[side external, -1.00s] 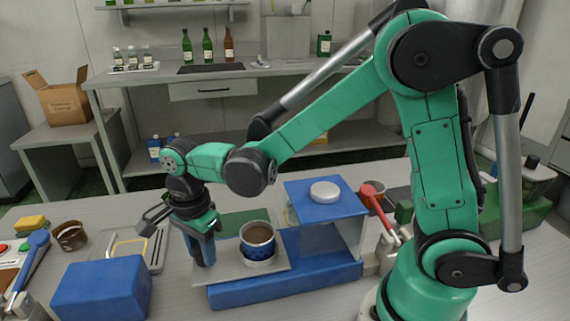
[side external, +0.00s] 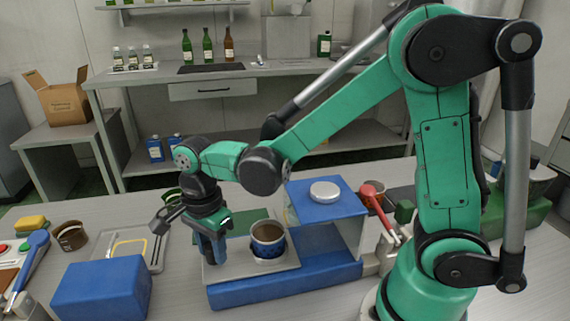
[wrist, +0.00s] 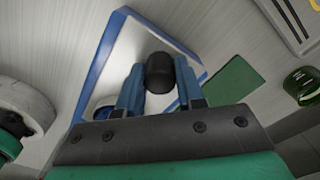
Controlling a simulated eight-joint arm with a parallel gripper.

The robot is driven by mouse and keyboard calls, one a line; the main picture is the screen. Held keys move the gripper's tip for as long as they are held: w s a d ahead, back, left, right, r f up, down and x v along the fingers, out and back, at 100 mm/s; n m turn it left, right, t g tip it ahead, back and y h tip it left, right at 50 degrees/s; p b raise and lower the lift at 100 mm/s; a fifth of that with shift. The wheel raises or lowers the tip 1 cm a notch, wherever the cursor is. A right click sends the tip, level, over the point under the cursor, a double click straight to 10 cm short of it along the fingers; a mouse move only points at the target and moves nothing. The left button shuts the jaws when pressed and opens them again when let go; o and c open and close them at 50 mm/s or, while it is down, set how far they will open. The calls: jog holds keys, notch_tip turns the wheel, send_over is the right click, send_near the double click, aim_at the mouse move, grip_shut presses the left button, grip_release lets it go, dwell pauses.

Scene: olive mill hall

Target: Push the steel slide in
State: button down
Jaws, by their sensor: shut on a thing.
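My gripper (side external: 214,258) points down at the plate's left end. In the wrist view my gripper (wrist: 159,72) is shut on a black knob (wrist: 160,73), and the slide (wrist: 135,48) shows as a pale plate beyond it. The knob is hidden by the fingers in the side view.
A blue-topped housing (side external: 345,205) with a white disc (side external: 325,192) stands over the base's right part. A blue block (side external: 100,290) lies at front left. A red-handled tool (side external: 375,198) is right of the housing. A green mat (side external: 245,218) lies behind the slide.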

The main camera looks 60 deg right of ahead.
aim_at(249, 248)
jog(key=s+d, duration=0.4)
jog(key=shift+s+d, duration=0.1)
jog(key=c, duration=0.5)
grip_release()
jog(key=shift+c, duration=0.2)
jog(key=shift+r, duration=2.8)
